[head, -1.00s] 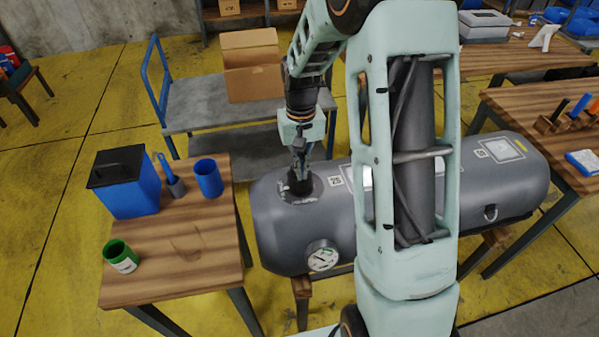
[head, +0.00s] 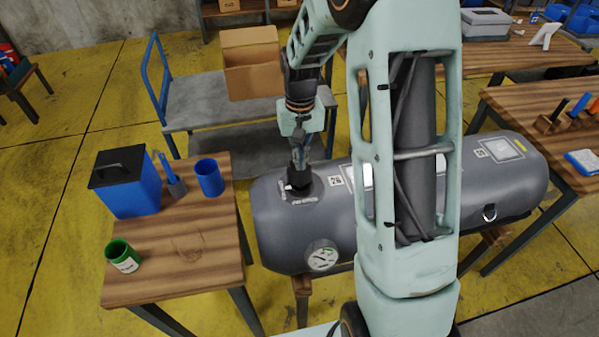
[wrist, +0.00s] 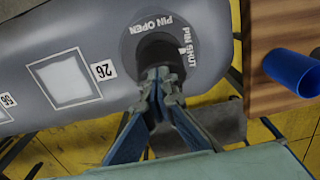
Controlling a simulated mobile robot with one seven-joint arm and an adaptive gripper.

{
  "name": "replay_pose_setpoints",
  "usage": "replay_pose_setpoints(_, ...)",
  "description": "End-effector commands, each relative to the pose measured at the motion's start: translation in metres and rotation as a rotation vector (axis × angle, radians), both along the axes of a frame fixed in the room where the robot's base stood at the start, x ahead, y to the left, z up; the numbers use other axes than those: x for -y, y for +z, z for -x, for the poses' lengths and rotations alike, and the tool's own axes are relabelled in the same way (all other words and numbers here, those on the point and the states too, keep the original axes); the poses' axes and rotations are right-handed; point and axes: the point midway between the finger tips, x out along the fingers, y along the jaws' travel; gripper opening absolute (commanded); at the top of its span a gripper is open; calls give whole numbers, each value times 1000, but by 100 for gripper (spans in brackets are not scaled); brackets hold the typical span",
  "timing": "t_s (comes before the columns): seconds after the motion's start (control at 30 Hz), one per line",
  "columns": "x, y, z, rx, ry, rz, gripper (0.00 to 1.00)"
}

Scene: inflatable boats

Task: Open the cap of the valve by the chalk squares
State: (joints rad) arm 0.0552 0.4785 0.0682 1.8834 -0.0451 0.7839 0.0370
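The valve (head: 299,181) is a dark round fitting on top of the left end of a long grey tube (head: 275,225). In the wrist view, its dark cap (wrist: 158,48) sits in a dark ring marked "PIN OPEN" and "PIN SHUT". My gripper (head: 298,164) points down at the valve from above. In the wrist view, its fingertips (wrist: 163,80) are close together against or just in front of the cap and hide part of it. I cannot tell whether they grip it. A pale chalk square (wrist: 66,80) lies beside the valve, next to a "26" label.
A pressure gauge (head: 322,256) is on the tube's near side. A wooden table (head: 200,265) at left holds a blue box (head: 126,185), a blue cup (head: 209,178) and a green can (head: 122,257). A grey cart (head: 205,105) with an open carton (head: 250,65) stands behind.

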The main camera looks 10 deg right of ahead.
Motion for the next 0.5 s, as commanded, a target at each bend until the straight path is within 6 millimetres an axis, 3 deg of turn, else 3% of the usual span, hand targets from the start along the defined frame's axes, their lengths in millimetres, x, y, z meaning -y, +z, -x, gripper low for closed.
replay_pose_setpoints(0.5,0,25,28,5,0,0,0)
